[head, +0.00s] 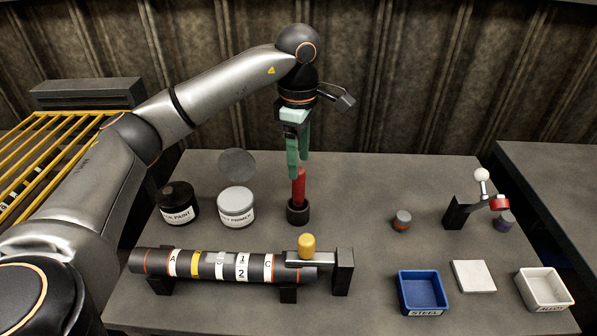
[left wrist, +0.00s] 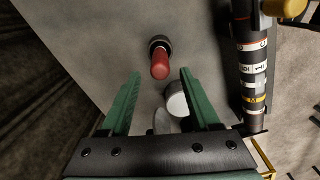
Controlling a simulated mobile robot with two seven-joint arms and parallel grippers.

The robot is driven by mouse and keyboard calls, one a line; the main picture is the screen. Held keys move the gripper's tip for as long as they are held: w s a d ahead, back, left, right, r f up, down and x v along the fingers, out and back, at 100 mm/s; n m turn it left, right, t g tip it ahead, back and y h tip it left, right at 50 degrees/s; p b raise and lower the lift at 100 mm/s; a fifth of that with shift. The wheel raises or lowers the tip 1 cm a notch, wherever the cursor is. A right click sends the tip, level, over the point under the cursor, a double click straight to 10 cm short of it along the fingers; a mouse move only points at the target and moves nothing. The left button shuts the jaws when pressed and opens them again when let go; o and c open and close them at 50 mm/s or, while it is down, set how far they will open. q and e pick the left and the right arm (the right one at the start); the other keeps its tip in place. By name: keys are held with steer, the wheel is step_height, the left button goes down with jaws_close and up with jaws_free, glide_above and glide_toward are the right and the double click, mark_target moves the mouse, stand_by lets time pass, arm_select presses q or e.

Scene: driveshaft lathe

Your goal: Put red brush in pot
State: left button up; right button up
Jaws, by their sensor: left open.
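The red brush (head: 299,185) stands upright with its lower end in a small dark round pot (head: 298,213) on the grey table. The left wrist view also shows the red brush (left wrist: 160,66) and the dark pot (left wrist: 158,41) around its base. My left gripper (head: 298,172) points down just above the brush, with its green fingers apart. In the left wrist view the left gripper (left wrist: 160,76) is open, and the brush shows between and beyond its fingertips. I cannot tell whether a finger touches it. My right gripper is not in view.
A black paint jar (head: 178,203) and a primer tin (head: 236,206) stand left of the pot. A striped shaft (head: 205,264) lies in front on supports. A blue tray (head: 423,292), a white tray (head: 545,289) and a crank device (head: 465,207) are at the right.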

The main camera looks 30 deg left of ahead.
arm_select(q)
step_height(320, 180, up, 7)
steer(key=p, duration=0.1)
steer(key=shift+r, duration=0.15)
steer(key=shift+a, duration=0.1)
